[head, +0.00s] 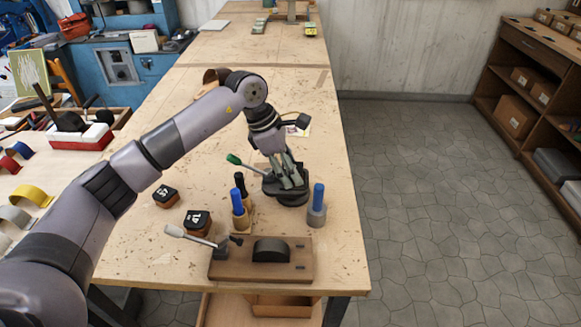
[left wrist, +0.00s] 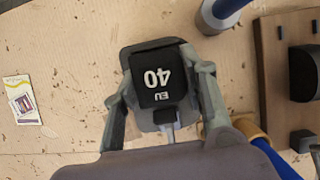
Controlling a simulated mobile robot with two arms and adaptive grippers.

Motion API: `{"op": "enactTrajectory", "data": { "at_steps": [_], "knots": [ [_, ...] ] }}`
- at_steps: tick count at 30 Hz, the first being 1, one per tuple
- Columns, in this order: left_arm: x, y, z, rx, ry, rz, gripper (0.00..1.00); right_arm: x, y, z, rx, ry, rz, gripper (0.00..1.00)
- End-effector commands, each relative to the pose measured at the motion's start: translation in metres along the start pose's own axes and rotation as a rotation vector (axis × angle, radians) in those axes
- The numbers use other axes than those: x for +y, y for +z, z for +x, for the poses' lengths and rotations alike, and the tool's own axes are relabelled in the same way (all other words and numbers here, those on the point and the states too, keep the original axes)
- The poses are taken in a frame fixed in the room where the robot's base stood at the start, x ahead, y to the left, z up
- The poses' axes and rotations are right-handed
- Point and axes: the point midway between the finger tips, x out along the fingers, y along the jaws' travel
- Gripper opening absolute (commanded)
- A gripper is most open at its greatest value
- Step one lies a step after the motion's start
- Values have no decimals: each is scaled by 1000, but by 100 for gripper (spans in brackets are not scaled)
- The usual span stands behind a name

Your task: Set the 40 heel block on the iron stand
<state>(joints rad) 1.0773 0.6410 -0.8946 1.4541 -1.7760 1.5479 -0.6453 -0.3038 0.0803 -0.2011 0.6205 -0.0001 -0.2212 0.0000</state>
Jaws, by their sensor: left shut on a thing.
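The 40 heel block (left wrist: 157,78) has a black top marked EU 40, seen upside down in the left wrist view. My left gripper (head: 284,181) is shut on it, one finger on each side. A dark grey metal piece (head: 292,199), which looks like the iron stand, sits directly under the gripper. In the left wrist view its grey plate (left wrist: 150,48) shows around the block. I cannot tell whether the block touches it. In the head view the fingers largely hide the block. My right gripper is not in view.
Blue-handled tools stand upright at front left (head: 239,202) and right (head: 318,199) of the gripper. A wooden fixture (head: 225,264) with a black pad is nearer. A green-handled lever (head: 234,159) is close on the left. Two numbered blocks (head: 165,195) (head: 198,220) lie left.

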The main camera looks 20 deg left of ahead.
Motion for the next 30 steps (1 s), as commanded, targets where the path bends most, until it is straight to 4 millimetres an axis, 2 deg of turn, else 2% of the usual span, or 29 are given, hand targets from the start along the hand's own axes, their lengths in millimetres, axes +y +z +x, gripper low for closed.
{"op": "enactTrajectory", "data": {
  "at_steps": [5,15,16,26,30],
  "knots": [
    [0,0,-1,0,1,0,12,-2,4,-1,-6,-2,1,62],
    [0,-1,1,0,1,0,12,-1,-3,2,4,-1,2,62],
    [0,-1,1,0,1,0,40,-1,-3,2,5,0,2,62],
    [0,-1,1,0,0,0,62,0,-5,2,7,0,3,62],
    [0,-1,1,0,0,0,63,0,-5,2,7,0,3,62]
  ]
}}
